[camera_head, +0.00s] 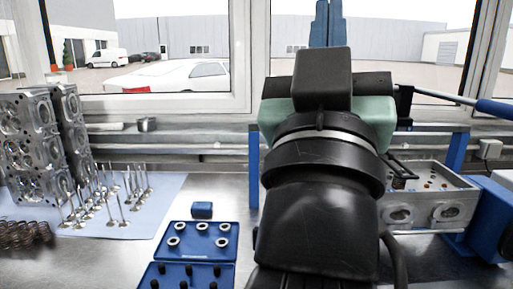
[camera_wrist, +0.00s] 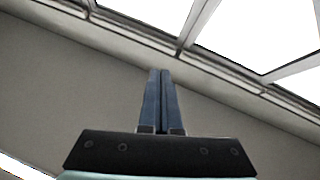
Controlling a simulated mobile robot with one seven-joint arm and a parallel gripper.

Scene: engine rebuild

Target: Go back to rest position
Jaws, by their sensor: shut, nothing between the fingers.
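My gripper (camera_wrist: 159,75) shows in the wrist view with its two blue fingers side by side and touching, with nothing between them. Behind it are only the plain wall and the window frame. In the head view my gripper (camera_head: 327,8) points upward in front of the window, its tips at the top edge of the picture. My arm is folded up in the middle of the picture and hides part of the bench behind it.
Engine blocks (camera_head: 35,145), upright valves (camera_head: 108,200) and springs (camera_head: 25,235) stand at the left. A blue tray (camera_head: 198,254) with rings lies front centre. A metal cylinder head (camera_head: 433,204) sits in a blue frame (camera_head: 455,152) at the right. Bare steel bench (camera_head: 226,185) lies between.

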